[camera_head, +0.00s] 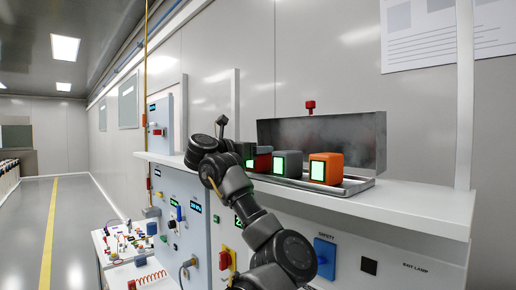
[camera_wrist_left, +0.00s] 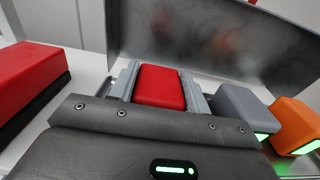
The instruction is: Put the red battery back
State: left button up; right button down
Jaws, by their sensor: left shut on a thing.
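The red battery (camera_wrist_left: 160,87) sits between the two grey fingers of my left gripper (camera_wrist_left: 160,84) in the left wrist view. The fingers are shut on its sides, and its red top faces the camera. In the head view my left arm and hand (camera_head: 222,150) cover much of it; a dark red part (camera_head: 263,162) shows beside the grey block. Its underside is hidden, so I cannot tell whether it touches the tray (camera_head: 350,186). My right gripper is not in view.
A grey block (camera_head: 288,163) and an orange block (camera_head: 326,168) with lit green faces stand to the right. A metal panel (camera_head: 360,140) rises behind them. Another red block with a black base (camera_wrist_left: 30,80) lies left in the wrist view. The white shelf's right end (camera_head: 420,208) is clear.

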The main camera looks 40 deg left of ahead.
pick_arm(q)
jog(key=o, duration=0.9)
jog(key=shift+f, duration=0.15)
jog(key=shift+c, duration=0.2)
jog(key=o, duration=0.5)
jog(key=shift+c, duration=0.2)
jog(key=shift+r, duration=0.3)
jog(key=s+b, duration=0.1)
jog(key=s, duration=0.1)
jog(key=s+b, duration=0.1)
jog(key=s, duration=0.1)
jog(key=s+b, duration=0.1)
jog(key=s, duration=0.1)
jog(key=shift+s+a+f+b, duration=0.2)
jog(key=shift+a+f+b, duration=0.1)
jog(key=shift+a+f, duration=0.1)
jog(key=shift+s+a+r+b, duration=0.15)
jog(key=shift+s+b, duration=1.25)
jog(key=shift+b, duration=2.05)
jog(key=shift+s+d+r+b, duration=0.15)
jog(key=shift+s+b, duration=1.25)
jog(key=shift+b, duration=2.05)
